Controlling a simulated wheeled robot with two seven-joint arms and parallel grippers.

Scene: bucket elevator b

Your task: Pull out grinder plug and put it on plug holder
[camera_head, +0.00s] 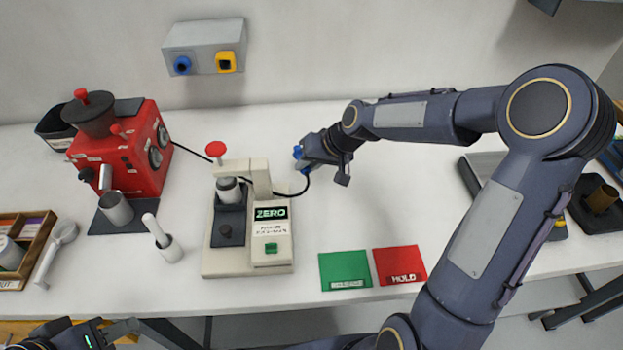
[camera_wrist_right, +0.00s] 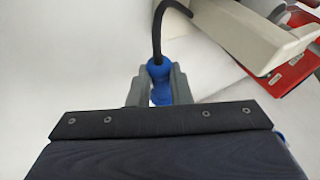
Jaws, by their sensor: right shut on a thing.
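The red grinder (camera_head: 125,140) stands at the left of the table, and a black cable (camera_head: 195,150) runs from it behind the scale. The cable ends in the blue plug (camera_head: 298,152). My right gripper (camera_head: 305,155) is shut on the plug above the table, right of the scale and clear of the wall sockets. In the right wrist view the plug (camera_wrist_right: 159,75) sits between the two grey fingers (camera_wrist_right: 158,88), cable leading away from it. I cannot pick out the plug holder for certain. My left gripper (camera_head: 150,328) is partly in view at the bottom left edge, its jaws unclear.
A grey wall box (camera_head: 204,45) has a blue round socket (camera_head: 182,65) and a yellow square one (camera_head: 226,61). The cream ZERO scale (camera_head: 250,220) stands mid-table. Green (camera_head: 345,269) and red (camera_head: 399,265) pads lie in front. White table is clear around my right gripper.

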